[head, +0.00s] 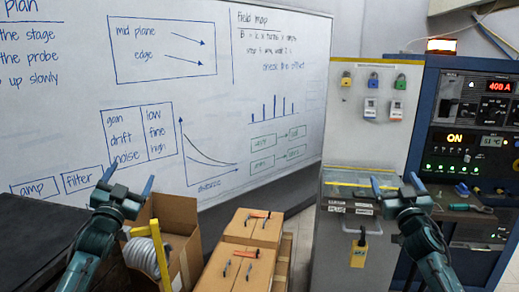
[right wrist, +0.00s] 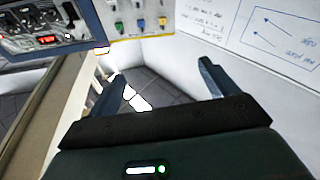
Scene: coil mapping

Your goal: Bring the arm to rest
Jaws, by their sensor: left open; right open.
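My left gripper (head: 128,183) is open and empty at the left of the head view, raised in front of the whiteboard and a cardboard box. My right gripper (head: 394,186) is open and empty at the right of the head view, in front of a grey cabinet. Its two blue fingers also show apart in the right wrist view (right wrist: 163,85), with only floor and wall between them. Neither gripper touches anything that I can see.
An open cardboard box (head: 182,212) and closed boxes (head: 252,228) with tools on top stand low in the middle. The grey cabinet (head: 341,250) has a padlock. A blue instrument rack (head: 425,110) stands at right. A whiteboard (head: 215,85) covers the back wall.

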